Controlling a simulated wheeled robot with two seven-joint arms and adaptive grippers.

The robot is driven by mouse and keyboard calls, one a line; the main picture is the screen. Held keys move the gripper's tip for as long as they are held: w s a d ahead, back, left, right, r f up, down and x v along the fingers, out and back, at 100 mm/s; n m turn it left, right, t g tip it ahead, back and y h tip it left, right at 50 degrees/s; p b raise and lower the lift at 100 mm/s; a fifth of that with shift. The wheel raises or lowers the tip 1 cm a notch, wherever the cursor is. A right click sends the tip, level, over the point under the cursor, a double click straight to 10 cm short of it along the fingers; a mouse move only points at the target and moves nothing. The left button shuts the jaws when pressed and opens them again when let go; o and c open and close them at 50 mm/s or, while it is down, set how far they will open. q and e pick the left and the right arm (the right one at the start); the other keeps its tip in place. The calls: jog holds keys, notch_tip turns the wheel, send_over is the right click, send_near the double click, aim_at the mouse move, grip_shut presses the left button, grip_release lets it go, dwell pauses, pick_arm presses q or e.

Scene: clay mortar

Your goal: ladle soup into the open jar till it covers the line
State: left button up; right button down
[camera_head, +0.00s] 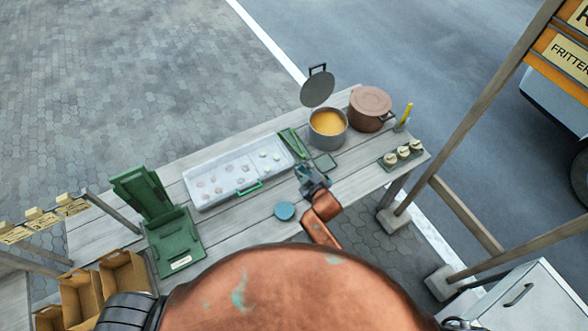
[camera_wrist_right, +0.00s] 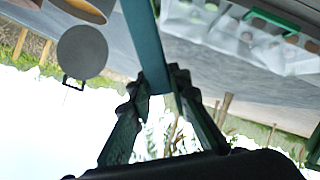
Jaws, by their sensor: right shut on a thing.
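The grey pot (camera_head: 328,128) of orange soup (camera_head: 327,122) stands open at the back of the table, its round lid (camera_head: 317,88) raised behind it. The pot also shows at the top of the right wrist view (camera_wrist_right: 85,8). My right gripper (camera_head: 308,178) is in front of the pot, near a small dark green tray (camera_head: 323,164). In its wrist view, the fingers (camera_wrist_right: 160,88) are shut on a flat teal handle (camera_wrist_right: 147,40), whose far end leaves the frame. I cannot make out a ladle bowl or clearly identify the open jar. My left gripper is not in view.
A white tray (camera_head: 198,168) of small round pieces lies left of the pot. A lidded brown pot (camera_head: 370,106) stands right of it. Small pale-topped jars (camera_head: 403,153) sit at the right end. A blue disc (camera_head: 285,210) and green stand (camera_head: 176,244) are on the table.

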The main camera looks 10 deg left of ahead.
jog(key=d+m+y+b, duration=0.1)
jog(key=d, duration=0.1)
jog(key=d+m+t+y+b, duration=0.1)
jog(key=d+b, duration=0.1)
jog(key=d, duration=0.1)
jog(key=d+r+m+t+y+b, duration=0.1)
jog(key=d+b, duration=0.1)
jog(key=shift+s+d, duration=0.4)
jog(key=d+b, duration=0.1)
jog(key=d+m+t+y+b, duration=0.1)
jog(key=d+b, duration=0.1)
jog(key=d+m+y+b, duration=0.1)
jog(key=shift+s+d+f+t, duration=0.25)
jog(key=shift+d+f+t, duration=0.05)
jog(key=shift+d+f, duration=0.05)
notch_tip(320, 180, up, 5)
jog(key=p, duration=0.4)
dwell(1.4)
